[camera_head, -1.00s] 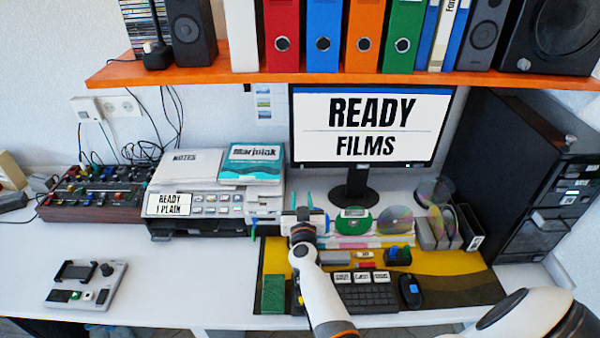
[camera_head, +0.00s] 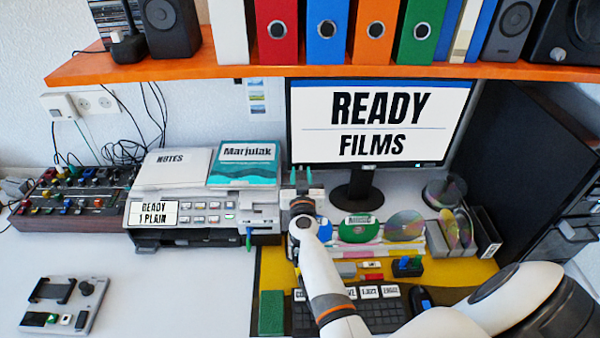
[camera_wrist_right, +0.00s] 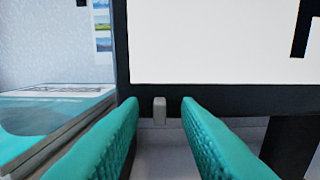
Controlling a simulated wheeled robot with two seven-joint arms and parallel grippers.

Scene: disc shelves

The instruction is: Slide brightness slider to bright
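The monitor (camera_head: 292,125) stands at the back and its screen reads "READY FILMS". In the right wrist view, a small grey knob (camera_wrist_right: 159,110), which looks like the slider, sits at the lower left of the monitor's dark bezel (camera_wrist_right: 220,99). My right gripper (camera_head: 301,175) points at the monitor's lower left corner. Its teal fingers also show in the right wrist view (camera_wrist_right: 160,125), open, with the knob seen in the gap between them and nothing held. I cannot tell whether the fingertips reach as far as the knob. My left gripper is not in view.
A printer (camera_head: 190,212) with a notes pad and a teal book stands left of my right gripper. Discs (camera_head: 405,225) in a rack stand to the right, with a keyboard (camera_head: 380,312) in front. An orange shelf (camera_head: 250,69) with binders hangs above.

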